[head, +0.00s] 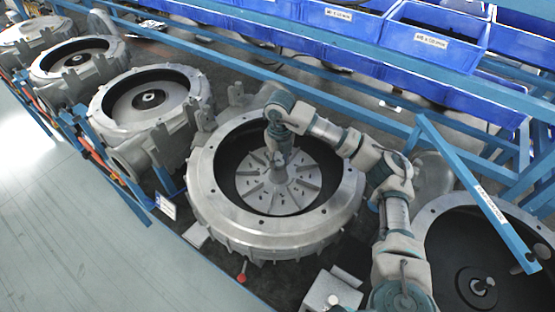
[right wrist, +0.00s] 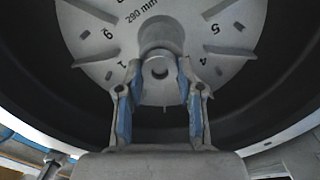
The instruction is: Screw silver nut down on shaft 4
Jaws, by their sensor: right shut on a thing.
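My right gripper (head: 279,172) points down into the fourth blower housing from the left, over the centre of its finned silver impeller (head: 254,191). In the head view, the gripper hides the nut. My left gripper is not in view.
The housing's bolted rim (head: 213,215) and deep wall surround my gripper. Another housing (head: 450,235) with a bare shaft stands at right. Several more stand at left. Blue bins (head: 432,38) and blue frame bars (head: 480,195) lie behind and right of my arm.

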